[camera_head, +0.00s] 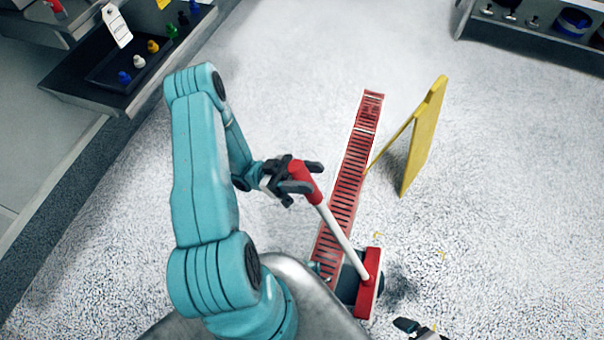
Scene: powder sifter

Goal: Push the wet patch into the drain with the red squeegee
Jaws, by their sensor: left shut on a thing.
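My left gripper (295,181) is shut on the red grip of the red squeegee (368,284). Its white pole slants down to the right to a red head low in the view, just right of the drain's near end. The drain (345,190) is a long, narrow red slotted grate in the floor, running away from me. A dark patch (400,286) lies on the floor just right of the squeegee head; I cannot tell whether it is the wet patch or shadow. A dark tip at the bottom edge may be my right gripper (408,326); its fingers are not clear.
A yellow folding floor sign (424,140) stands right of the drain's far half. A bench (110,75) with coloured knobs is at the upper left. A dark shelf (535,38) with containers is at the upper right. Pale speckled floor between them is open.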

